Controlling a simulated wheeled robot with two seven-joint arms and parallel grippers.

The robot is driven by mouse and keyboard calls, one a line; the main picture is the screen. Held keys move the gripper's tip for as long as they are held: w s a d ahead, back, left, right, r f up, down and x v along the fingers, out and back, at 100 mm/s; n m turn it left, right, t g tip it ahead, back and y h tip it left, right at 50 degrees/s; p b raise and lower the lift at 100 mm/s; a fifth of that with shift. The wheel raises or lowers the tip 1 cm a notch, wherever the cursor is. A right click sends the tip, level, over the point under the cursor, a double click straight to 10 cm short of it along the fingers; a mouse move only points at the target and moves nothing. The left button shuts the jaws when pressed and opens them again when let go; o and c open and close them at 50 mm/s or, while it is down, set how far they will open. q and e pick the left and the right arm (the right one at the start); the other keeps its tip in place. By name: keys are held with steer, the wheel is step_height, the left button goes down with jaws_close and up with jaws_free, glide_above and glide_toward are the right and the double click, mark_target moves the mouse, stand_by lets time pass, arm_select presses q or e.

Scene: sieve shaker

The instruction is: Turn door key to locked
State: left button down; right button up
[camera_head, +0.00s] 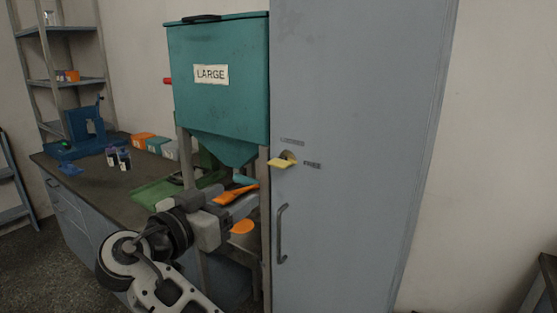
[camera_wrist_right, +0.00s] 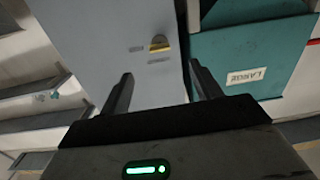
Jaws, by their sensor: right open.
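The yellow door key (camera_head: 282,162) sits in a round lock on the grey-blue cabinet door (camera_head: 355,120). Its bow lies roughly level and sticks out toward the left edge of the door. My left gripper is not in view.
A vertical door handle (camera_head: 281,234) is below the key. A teal hopper marked LARGE (camera_head: 218,85) stands directly left of the cabinet. An orange object (camera_head: 237,194) lies near my right gripper. The bench (camera_head: 95,180) holds bottles and coloured boxes. The door's front is clear.

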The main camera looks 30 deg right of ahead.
mark_target(275, 165)
steer(key=shift+h, duration=0.3)
steer(key=p+x, duration=0.1)
steer(key=x, duration=0.4)
steer(key=p+x, duration=0.2)
steer(key=x, duration=0.3)
steer(key=r+p+x, duration=0.1)
steer(key=x, duration=0.4)
steer(key=shift+s+r+p, duration=0.1)
steer(key=shift+s+p, duration=0.05)
steer(key=shift+p, duration=0.25)
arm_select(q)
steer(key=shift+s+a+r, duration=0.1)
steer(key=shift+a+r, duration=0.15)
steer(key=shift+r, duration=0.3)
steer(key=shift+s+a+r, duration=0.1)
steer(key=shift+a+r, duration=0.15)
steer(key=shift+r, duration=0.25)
arm_select(e)
steer(key=shift+w+d+m, duration=0.2)
steer(key=shift+d+m, duration=0.1)
steer(key=shift+d, duration=0.1)
steer(key=c, duration=1)
